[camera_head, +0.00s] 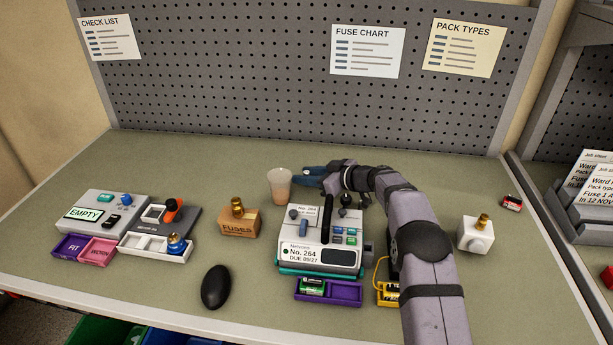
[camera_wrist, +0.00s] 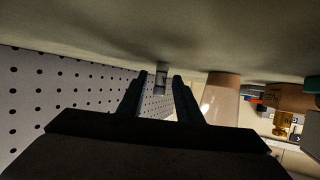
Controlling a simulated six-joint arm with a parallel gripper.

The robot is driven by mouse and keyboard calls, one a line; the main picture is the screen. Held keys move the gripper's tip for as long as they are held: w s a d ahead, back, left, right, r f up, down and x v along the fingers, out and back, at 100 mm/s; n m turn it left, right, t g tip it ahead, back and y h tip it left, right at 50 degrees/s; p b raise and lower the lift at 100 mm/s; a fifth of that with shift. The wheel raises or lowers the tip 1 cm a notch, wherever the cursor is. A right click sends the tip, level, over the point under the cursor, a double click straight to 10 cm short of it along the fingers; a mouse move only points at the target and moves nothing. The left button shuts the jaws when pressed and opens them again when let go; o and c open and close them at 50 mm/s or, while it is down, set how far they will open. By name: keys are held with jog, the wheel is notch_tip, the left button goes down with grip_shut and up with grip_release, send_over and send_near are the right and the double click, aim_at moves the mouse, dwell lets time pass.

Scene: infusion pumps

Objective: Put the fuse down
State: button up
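My gripper (camera_head: 312,176) reaches low over the back middle of the table, its dark fingers pointing left. In the wrist view, which shows the table upside down, a small pale fuse (camera_wrist: 162,78) with a greyish end lies between the two fingertips (camera_wrist: 160,84). It appears upright against the table surface. A gap shows on each side of it, so the fingers look open and apart from it. The fuse cannot be made out in the head view. A translucent cup (camera_head: 279,187) stands just left of the fingertips; it also shows in the wrist view (camera_wrist: 220,98).
The wooden FUSES box (camera_head: 239,222) stands left of the pump (camera_head: 320,240). My arm crosses the table right of the pump. A purple tray (camera_head: 345,295) lies in front. A black oval object (camera_head: 215,287) and a white block (camera_head: 475,237) stand apart. The back left table is clear.

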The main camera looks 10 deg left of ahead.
jog(key=p, duration=0.3)
jog(key=shift+r, duration=0.25)
jog(key=b+v, duration=0.1)
jog(key=v, duration=0.2)
jog(key=shift+d+f+b, duration=0.15)
jog(key=shift+b, duration=0.2)
notch_tip(320, 180, up, 5)
jog(key=shift+r+b, duration=0.25)
jog(key=shift+b, duration=0.5)
jog(key=shift+o, duration=0.5)
jog(key=shift+r, duration=0.7)
